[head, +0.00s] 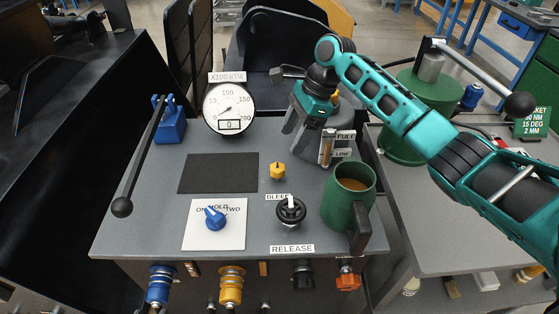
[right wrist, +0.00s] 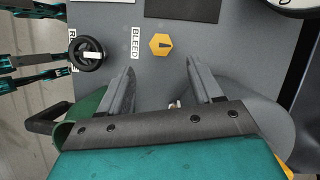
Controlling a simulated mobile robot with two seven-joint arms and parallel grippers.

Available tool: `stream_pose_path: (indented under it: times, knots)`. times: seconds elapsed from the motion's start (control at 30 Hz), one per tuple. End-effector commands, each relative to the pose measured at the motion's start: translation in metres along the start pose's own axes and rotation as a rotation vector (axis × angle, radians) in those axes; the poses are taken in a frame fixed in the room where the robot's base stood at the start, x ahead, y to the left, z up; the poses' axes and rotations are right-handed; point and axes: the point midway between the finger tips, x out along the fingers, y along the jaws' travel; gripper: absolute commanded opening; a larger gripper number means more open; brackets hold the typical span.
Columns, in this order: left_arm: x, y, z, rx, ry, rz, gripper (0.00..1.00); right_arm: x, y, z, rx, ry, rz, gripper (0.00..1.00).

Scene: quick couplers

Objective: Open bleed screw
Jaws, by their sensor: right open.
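The bleed screw is a small yellow hexagonal knob (head: 278,171) on the grey bench top, just above the BLEED label (head: 278,197). In the right wrist view the yellow knob (right wrist: 162,44) has a dark slot on its top. My right gripper (head: 290,141) is open and empty above the bench, behind and slightly right of the knob in the head view. In the right wrist view its two fingers (right wrist: 160,67) are spread, with the knob beyond the gap between their tips, not touched. My left gripper does not show.
A black RELEASE knob (head: 291,211) and a green mug (head: 348,199) stand near the bleed screw. A bare dark mat (head: 218,173) lies left.

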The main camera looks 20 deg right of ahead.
Motion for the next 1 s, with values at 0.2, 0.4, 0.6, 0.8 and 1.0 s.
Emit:
stream_pose_path:
  times: [0.2,0.4,0.6,0.8,1.0]
  knots:
    - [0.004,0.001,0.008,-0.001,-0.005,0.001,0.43,0.050,0.001,-0.001,-0.001,0.001,0.003,0.65]
    - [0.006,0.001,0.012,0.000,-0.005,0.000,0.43,0.080,0.000,0.000,-0.001,0.001,0.001,0.65]
    - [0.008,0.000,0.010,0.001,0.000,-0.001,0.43,0.091,0.000,0.000,-0.001,0.001,-0.001,0.65]
    - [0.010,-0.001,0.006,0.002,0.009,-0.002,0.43,0.092,0.000,0.000,-0.002,0.001,-0.001,0.65]
    - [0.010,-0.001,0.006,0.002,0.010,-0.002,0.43,0.092,0.000,0.000,-0.001,0.001,-0.001,0.52]
